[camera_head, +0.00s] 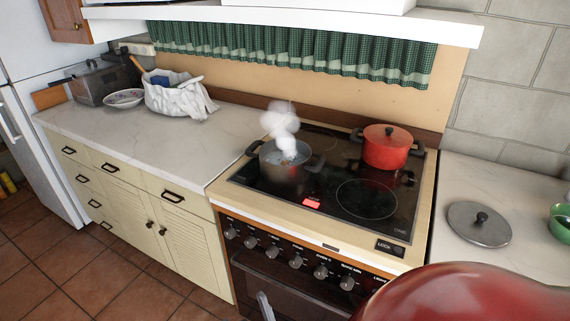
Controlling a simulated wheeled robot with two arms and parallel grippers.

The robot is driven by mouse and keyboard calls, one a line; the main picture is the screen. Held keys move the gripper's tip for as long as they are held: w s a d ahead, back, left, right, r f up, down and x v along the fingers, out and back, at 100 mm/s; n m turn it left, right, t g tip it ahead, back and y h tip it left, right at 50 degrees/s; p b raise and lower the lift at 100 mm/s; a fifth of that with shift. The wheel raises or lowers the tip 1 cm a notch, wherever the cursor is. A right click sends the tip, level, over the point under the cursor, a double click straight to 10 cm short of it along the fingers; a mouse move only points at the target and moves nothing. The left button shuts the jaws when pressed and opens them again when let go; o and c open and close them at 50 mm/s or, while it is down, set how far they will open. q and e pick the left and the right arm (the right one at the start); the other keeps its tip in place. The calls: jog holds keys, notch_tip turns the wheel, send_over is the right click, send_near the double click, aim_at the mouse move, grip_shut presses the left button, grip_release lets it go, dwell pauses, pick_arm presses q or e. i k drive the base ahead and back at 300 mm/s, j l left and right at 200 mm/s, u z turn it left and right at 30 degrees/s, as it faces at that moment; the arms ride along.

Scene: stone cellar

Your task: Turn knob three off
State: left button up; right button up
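A row of several round silver knobs runs along the black front panel (309,276) of the stove. The third knob from the left (272,253) sits between similar knobs. The labels above are too small to read surely, so I cannot tell which is called knob three or how it is turned. On the glass cooktop (335,215), a grey pot (284,170) steams at the left, and a red lidded pot (386,147) stands at the back right. A red display (312,203) glows near the front. Neither of my grippers is in view.
A large red rounded surface (465,295) fills the lower right and hides the panel's right end; I cannot tell what it is. A lid (479,224) and green bowl (561,223) are on the right counter. Tiled floor (110,262) is clear at the left.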

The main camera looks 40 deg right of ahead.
aim_at(272, 251)
jog(key=z, duration=1.35)
